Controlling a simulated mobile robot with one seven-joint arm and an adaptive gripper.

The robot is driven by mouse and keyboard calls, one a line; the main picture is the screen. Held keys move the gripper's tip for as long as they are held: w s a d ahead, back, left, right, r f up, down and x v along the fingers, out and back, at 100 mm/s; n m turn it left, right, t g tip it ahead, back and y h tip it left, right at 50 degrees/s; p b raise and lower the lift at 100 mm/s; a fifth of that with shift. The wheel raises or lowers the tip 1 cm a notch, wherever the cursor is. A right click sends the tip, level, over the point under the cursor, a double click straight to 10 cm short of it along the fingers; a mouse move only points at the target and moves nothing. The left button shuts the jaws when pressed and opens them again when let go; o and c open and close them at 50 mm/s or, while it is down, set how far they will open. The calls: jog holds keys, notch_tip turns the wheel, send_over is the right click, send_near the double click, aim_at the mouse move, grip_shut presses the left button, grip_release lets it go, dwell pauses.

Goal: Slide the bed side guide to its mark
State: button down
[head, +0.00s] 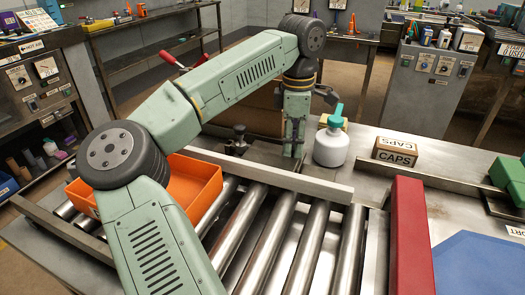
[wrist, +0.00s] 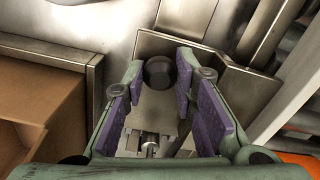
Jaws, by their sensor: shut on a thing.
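The long pale metal bar (head: 270,176) lying along the far side of the rollers looks like the bed side guide. It shows at the right of the wrist view (wrist: 284,95). My gripper (head: 297,152) is lowered just behind this bar. In the wrist view its purple-padded fingers (wrist: 160,78) stand on both sides of a round black knob (wrist: 160,71) and are shut on it. The knob sits over a metal plate; its link to the bar is hidden. A dark clamp (head: 238,141) stands left of my gripper. I cannot make out the mark.
An orange tray (head: 200,178) lies left on the rollers (head: 268,235). A white bottle with a teal top (head: 331,146) stands close right of my gripper. A CAPS box (head: 396,152) and a red block (head: 411,235) are farther right. A brown box (wrist: 45,105) is beside my gripper.

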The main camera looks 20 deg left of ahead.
jog(key=shift+s+b, duration=0.4)
jog(key=shift+s, duration=0.8)
jog(key=c, duration=1.2)
grip_release()
jog(key=shift+r, duration=0.1)
notch_tip(320, 180, up, 12)
jog(key=shift+f, duration=0.1)
